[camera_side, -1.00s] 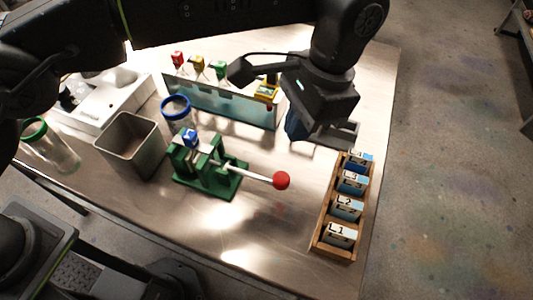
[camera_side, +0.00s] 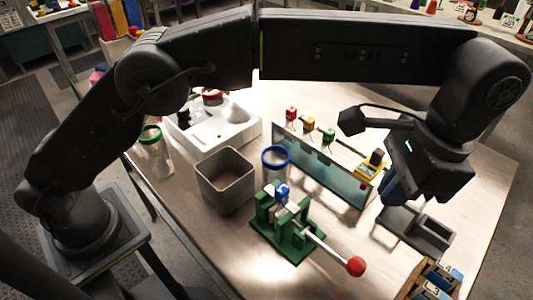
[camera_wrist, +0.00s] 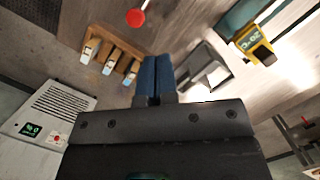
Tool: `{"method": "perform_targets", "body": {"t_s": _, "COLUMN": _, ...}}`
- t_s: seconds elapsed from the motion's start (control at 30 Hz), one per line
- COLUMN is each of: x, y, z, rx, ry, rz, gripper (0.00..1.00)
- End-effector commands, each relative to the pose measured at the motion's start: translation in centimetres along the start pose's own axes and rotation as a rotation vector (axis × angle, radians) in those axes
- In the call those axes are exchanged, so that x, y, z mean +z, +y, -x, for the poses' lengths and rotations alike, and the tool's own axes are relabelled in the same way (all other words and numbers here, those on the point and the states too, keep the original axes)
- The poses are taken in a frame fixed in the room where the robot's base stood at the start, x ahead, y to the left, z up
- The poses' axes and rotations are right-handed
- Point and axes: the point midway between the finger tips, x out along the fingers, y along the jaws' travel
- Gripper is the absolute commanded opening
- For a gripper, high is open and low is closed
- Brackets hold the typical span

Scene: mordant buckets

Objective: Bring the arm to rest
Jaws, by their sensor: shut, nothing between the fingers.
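My gripper (camera_side: 392,190) hangs at the right of the table in the side view, with its dark blue fingers pointing down. In the wrist view the two blue fingers (camera_wrist: 157,75) lie together with nothing between them. The gripper is beside the grey open holder (camera_side: 418,228), which shows just right of the fingers in the wrist view (camera_wrist: 202,70). Whether the fingertips are clear of it I cannot tell. My arm stretches across the back of the table, its forearm roughly level.
A wooden rack (camera_side: 409,291) with labelled blocks stands at front right. A yellow device (camera_side: 371,166) sits at the glass rack's (camera_side: 340,180) right end. The green press (camera_side: 272,238) has a red-knobbed lever (camera_side: 356,266). A grey bin (camera_side: 225,185) and blue-rimmed jar (camera_side: 275,160) stand left.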

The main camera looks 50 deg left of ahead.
Motion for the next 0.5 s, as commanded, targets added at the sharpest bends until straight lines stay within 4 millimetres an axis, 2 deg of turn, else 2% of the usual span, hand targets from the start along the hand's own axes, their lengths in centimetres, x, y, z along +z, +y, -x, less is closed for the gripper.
{"method": "perform_targets", "body": {"t_s": 0.03, "x": 1.1, "y": -1.8, "z": 1.4, "rx": 0.006, "ry": 0.03, "rz": 0.033, "gripper": 0.0}}
{"method": "perform_targets", "body": {"t_s": 0.1, "x": 2.8, "y": -4.2, "z": 2.8, "rx": 0.014, "ry": 0.074, "rz": 0.081, "gripper": 0.0}}
{"method": "perform_targets", "body": {"t_s": 0.23, "x": 6.9, "y": -8.5, "z": 4.8, "rx": 0.022, "ry": 0.161, "rz": 0.177, "gripper": 0.0}}
{"method": "perform_targets", "body": {"t_s": 0.37, "x": 11.7, "y": -11.9, "z": 5.7, "rx": 0.022, "ry": 0.246, "rz": 0.273, "gripper": 0.0}}
{"method": "perform_targets", "body": {"t_s": 0.5, "x": 17.1, "y": -14.5, "z": 5.6, "rx": 0.013, "ry": 0.337, "rz": 0.376, "gripper": 0.0}}
